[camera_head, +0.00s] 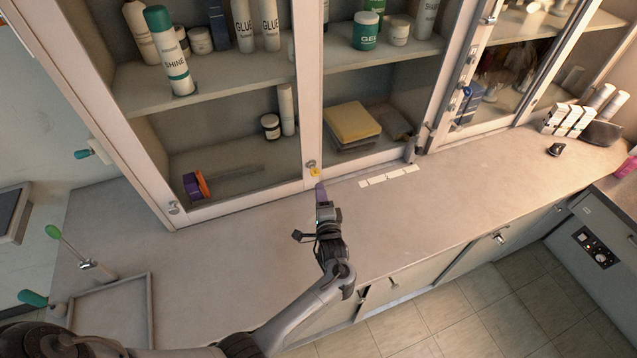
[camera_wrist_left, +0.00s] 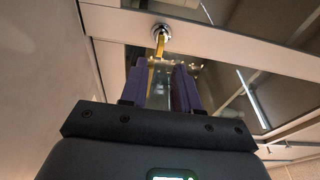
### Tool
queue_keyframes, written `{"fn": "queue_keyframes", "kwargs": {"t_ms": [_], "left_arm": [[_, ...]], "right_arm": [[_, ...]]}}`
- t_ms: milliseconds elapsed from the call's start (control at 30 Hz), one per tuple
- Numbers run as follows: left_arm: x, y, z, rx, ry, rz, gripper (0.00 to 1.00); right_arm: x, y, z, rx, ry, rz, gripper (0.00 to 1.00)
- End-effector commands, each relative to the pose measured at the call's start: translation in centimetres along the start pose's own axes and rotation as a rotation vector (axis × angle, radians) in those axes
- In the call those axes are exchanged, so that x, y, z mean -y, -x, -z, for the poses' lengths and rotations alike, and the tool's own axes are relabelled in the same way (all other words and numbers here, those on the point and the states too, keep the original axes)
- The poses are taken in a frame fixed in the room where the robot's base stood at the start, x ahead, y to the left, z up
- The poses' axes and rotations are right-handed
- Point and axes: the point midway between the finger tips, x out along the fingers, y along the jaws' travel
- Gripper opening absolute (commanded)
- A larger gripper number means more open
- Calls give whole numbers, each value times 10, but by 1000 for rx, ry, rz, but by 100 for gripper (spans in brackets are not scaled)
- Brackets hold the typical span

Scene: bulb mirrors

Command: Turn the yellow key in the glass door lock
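The yellow key (camera_head: 315,172) sits in a round lock (camera_head: 310,164) low on the frame of the glass door cabinet (camera_head: 312,100). In the left wrist view the key (camera_wrist_left: 160,44) hangs from the silver lock (camera_wrist_left: 161,31), just beyond the fingertips. My left gripper (camera_head: 320,186) points at the key from the front, just below it in the head view. In the wrist view its two purple fingers (camera_wrist_left: 160,75) are apart with nothing between them; the key shows in line with the gap. I see no contact with the key. My right gripper is not in view.
Shelves behind the glass hold bottles and jars (camera_head: 365,30). The beige counter (camera_head: 240,255) is mostly clear in front of the doors. A row of white tiles (camera_head: 388,176) lies right of the key. Boxes (camera_head: 568,118) stand far right; a tray (camera_head: 150,300) lies left.

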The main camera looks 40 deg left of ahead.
Motion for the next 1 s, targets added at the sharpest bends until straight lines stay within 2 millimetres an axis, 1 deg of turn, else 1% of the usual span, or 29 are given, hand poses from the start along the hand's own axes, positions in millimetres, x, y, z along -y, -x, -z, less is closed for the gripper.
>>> {"fn": "queue_keyframes", "kwargs": {"t_ms": [33,267,533,600,1000], "left_arm": [[-2,-6,0,1,1,3,31],[-3,-33,0,0,1,4,31],[-4,-65,0,-1,1,3,31],[0,-64,1,-2,0,0,31],[0,-69,0,-1,0,0,31]], "right_arm": [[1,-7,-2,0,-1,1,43],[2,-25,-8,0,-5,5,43],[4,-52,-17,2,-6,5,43],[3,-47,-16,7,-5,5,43],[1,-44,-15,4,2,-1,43]]}}
